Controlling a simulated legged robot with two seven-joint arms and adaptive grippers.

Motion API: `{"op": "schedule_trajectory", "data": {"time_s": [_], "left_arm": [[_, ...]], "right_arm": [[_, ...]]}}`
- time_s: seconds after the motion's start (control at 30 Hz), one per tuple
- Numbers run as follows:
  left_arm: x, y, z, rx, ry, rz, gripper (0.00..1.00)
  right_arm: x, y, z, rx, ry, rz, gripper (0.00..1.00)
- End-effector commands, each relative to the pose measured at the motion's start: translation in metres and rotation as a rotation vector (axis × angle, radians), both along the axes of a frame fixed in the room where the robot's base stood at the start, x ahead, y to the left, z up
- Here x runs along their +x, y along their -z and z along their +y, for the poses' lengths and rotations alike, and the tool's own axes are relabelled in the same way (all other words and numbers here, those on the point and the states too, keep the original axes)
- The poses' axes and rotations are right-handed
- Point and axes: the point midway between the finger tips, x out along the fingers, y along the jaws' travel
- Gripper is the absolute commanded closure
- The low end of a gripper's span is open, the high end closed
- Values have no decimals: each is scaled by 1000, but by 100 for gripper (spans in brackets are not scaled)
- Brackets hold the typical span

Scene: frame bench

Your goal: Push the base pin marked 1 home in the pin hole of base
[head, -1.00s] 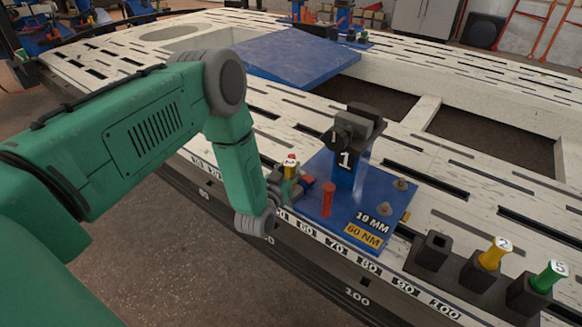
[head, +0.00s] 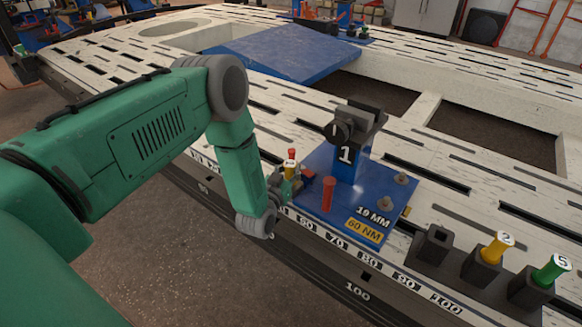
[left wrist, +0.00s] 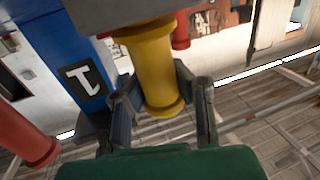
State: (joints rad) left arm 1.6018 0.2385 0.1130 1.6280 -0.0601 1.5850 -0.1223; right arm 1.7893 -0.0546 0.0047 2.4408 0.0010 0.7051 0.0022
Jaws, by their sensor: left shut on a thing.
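A yellow pin (left wrist: 150,72) stands between the two fingers of my left gripper (left wrist: 160,105), which is shut on it. A dark block hides the pin's upper end in the wrist view. In the head view the pin's pale top (head: 289,165) shows above my left gripper (head: 285,187), at the left edge of the blue base (head: 345,222). Its mark is too small to read. The base carries a blue post marked 1 (head: 346,165). The pin hole and the pin's depth in it are hidden. My right gripper is not in view.
A red post (head: 328,195) stands on the base close right of my gripper; another red top (head: 291,153) shows just behind the pin. A dark holder (head: 430,255) at the right has an empty socket, a yellow pin marked 2 (head: 496,248) and a green pin marked 5 (head: 551,270).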

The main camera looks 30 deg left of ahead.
Motion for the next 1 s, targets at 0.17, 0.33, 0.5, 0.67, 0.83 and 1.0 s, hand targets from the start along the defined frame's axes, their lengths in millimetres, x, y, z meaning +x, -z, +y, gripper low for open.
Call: {"op": "schedule_trajectory", "data": {"time_s": [0.17,0.33,0.5,0.67,0.83,1.0], "left_arm": [[0,5,-1,-1,1,-1,100],[0,4,-1,-1,1,-2,59],[0,4,0,-1,1,0,59],[-7,5,-2,-1,1,2,59],[-35,5,-7,-2,1,5,59],[-72,6,-13,-2,1,7,59]], "right_arm": [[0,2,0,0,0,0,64],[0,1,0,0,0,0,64],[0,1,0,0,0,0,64],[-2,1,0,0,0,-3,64],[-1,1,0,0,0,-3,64],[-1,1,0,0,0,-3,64]]}}
